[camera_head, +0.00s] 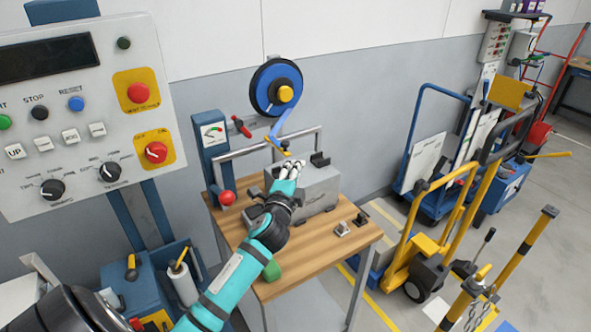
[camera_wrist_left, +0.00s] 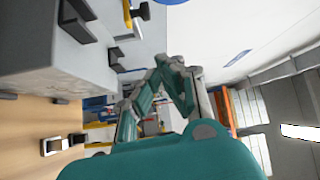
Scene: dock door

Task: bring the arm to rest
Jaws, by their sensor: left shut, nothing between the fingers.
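My left arm reaches in from the lower left in the head view. My left gripper (camera_head: 291,169) is shut and empty, in front of a grey box-shaped machine (camera_head: 318,189) on a small wooden bench (camera_head: 338,246). I cannot tell whether it touches the machine. In the left wrist view the closed fingers (camera_wrist_left: 176,66) show past the teal wrist, with the grey machine (camera_wrist_left: 60,55) at upper left and the wooden top at lower left. My right gripper is not in view.
A control panel (camera_head: 84,95) stands at the left. A blue reel (camera_head: 276,87) hangs above the bench. Small metal parts (camera_head: 342,228) lie on the bench's right. A yellow hand truck (camera_head: 430,262) and a blue cart (camera_head: 432,160) stand right of it. Grey floor shows farther right.

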